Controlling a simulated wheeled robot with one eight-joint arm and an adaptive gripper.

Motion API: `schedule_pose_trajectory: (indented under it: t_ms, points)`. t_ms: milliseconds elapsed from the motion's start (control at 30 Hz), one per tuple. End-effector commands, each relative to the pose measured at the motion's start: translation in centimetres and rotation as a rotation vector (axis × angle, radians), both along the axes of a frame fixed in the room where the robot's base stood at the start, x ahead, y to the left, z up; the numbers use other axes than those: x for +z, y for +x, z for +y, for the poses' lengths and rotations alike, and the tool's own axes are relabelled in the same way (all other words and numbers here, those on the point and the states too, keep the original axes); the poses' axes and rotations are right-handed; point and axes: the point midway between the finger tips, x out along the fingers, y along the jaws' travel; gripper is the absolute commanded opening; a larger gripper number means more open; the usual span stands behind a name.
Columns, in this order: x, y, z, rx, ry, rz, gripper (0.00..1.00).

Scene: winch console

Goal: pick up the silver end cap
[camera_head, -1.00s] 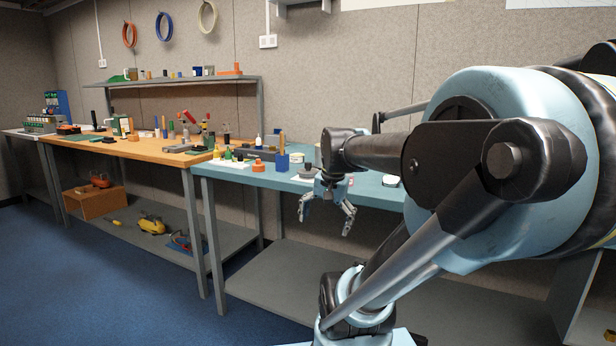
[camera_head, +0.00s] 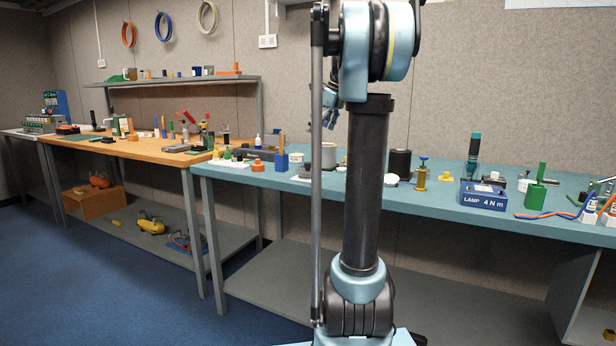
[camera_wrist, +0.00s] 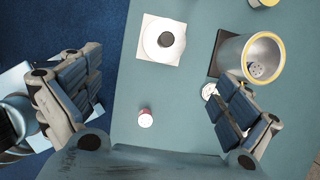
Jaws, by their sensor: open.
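I cannot tell for sure which thing is the silver end cap. In the wrist view, a pale round disc (camera_wrist: 155,48) with a dark knob lies on a cream square. A small pale disc (camera_wrist: 207,90) shows beside my right finger, partly hidden by it. A grey metal cylinder (camera_wrist: 235,58) with a yellow inner rim stands near that finger, with a dotted round piece inside. My gripper (camera_wrist: 158,100) is open and empty above the blue-green bench (camera_wrist: 180,115). In the head view it is raised above the bench, partly hidden behind my arm.
A small red-and-white piece (camera_wrist: 145,119) lies between the fingers' lines. A wooden bench (camera_head: 150,148) stands left.

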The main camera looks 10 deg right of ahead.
Motion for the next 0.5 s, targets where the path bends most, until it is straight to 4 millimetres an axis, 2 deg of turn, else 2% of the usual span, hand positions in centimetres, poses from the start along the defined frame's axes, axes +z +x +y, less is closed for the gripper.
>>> schedule_pose_trajectory:
  t_ms: [133, 233, 500]
  points:
    - [0.5, 1.3, -0.4, -0.065, 0.026, 0.016, 0.98]
    - [-0.2, 1.7, -0.2, -0.076, 0.031, 0.019, 0.98]
    - [-4.4, 2.7, 1.1, -0.074, 0.03, 0.019, 0.98]
